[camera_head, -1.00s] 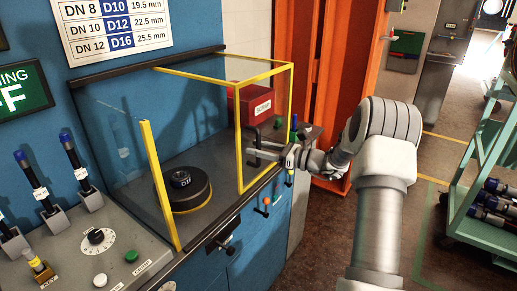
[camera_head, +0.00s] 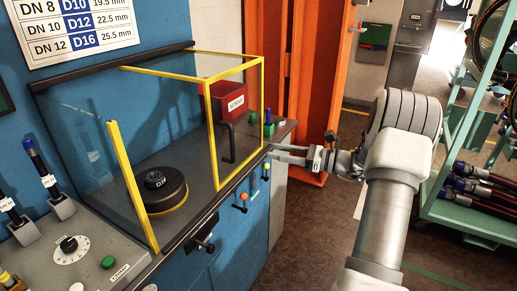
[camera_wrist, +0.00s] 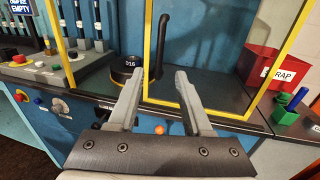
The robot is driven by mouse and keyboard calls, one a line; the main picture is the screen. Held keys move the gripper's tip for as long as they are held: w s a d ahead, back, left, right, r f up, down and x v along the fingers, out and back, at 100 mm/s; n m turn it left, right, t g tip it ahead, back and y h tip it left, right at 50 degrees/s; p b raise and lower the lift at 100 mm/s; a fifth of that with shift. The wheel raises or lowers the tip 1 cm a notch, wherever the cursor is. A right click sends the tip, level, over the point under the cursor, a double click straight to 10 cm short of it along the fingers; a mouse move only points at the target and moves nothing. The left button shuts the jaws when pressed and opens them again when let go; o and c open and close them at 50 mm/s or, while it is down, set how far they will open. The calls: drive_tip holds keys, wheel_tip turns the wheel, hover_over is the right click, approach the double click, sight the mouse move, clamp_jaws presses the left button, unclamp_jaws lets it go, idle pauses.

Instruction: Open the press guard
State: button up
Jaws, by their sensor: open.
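The press guard (camera_head: 209,130) is a clear box with yellow edges on the blue bench, over a round black die (camera_head: 163,190). A black bar handle (camera_head: 229,142) shows within its right yellow-framed panel. In the wrist view the handle (camera_wrist: 163,35) rises ahead, beyond and between the fingertips. My gripper (camera_head: 273,152) is open and empty, just right of the yellow frame in the head view and apart from the handle. In the wrist view its two fingers (camera_wrist: 159,76) point toward the yellow frame, with a clear gap between them.
A red scrap bin (camera_head: 229,101) and a green holder (camera_wrist: 290,108) stand on the bench's right side. A control panel (camera_head: 75,255) with knob and buttons is at left. An orange post (camera_head: 312,90) stands behind my gripper. A green hose rack (camera_head: 470,210) is at right.

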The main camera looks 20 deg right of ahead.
drive_tip(key=shift+v, duration=1.4)
drive_tip(key=shift+a, duration=0.1)
